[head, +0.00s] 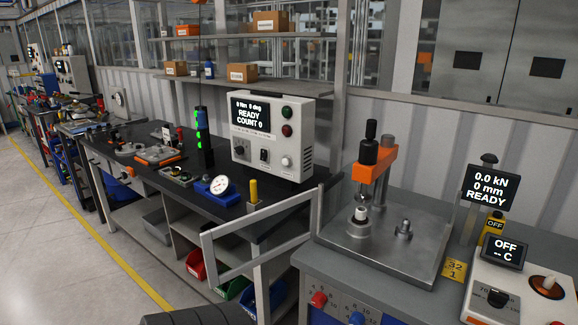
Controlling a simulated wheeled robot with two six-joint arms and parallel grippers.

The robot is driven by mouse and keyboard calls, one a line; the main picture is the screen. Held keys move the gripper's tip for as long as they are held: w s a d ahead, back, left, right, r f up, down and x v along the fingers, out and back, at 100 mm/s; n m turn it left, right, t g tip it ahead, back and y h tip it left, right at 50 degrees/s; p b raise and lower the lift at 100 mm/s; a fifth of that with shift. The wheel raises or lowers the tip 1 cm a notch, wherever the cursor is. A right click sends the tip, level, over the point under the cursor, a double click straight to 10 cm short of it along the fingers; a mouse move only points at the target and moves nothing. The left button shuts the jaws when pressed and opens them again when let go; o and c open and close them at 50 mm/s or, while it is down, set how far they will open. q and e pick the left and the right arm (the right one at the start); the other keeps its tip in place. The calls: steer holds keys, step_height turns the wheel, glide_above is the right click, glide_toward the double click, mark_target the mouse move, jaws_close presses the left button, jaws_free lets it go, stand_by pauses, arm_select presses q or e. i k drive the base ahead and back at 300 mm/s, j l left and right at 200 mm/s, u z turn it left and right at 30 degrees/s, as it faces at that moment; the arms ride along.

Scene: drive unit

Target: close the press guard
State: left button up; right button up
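The press guard (262,211) is a grey rectangular frame in the head view. It stands swung out to the left of the press, across the gap beside the dark bench. Its right upright is at the press plate's left edge. The press (380,157) has an orange head, a black top and steel columns on a grey metal plate (350,238). A small white-topped part (361,213) stands under its ram. The press front is uncovered. Neither of my grippers shows in the view.
A press display (491,186) reads 0.0 kN, 0 mm, READY. A heater unit (520,290) with an OFF display stands at the right. Red and green bins (232,287) sit below.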

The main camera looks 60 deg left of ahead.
mark_target(207, 237)
steer(key=u, duration=1.6)
steer(key=i+j+z, duration=0.15)
steer(key=j+z, duration=0.3)
steer(key=i+j+z, duration=0.15)
steer(key=z, duration=0.35)
steer(key=j+z, duration=0.55)
steer(key=j, duration=0.75)
steer(key=k+j+z, duration=0.1)
steer(key=j, duration=0.7)
steer(key=k+j, duration=0.1)
steer(key=j, duration=0.75)
steer(key=z, duration=0.05)
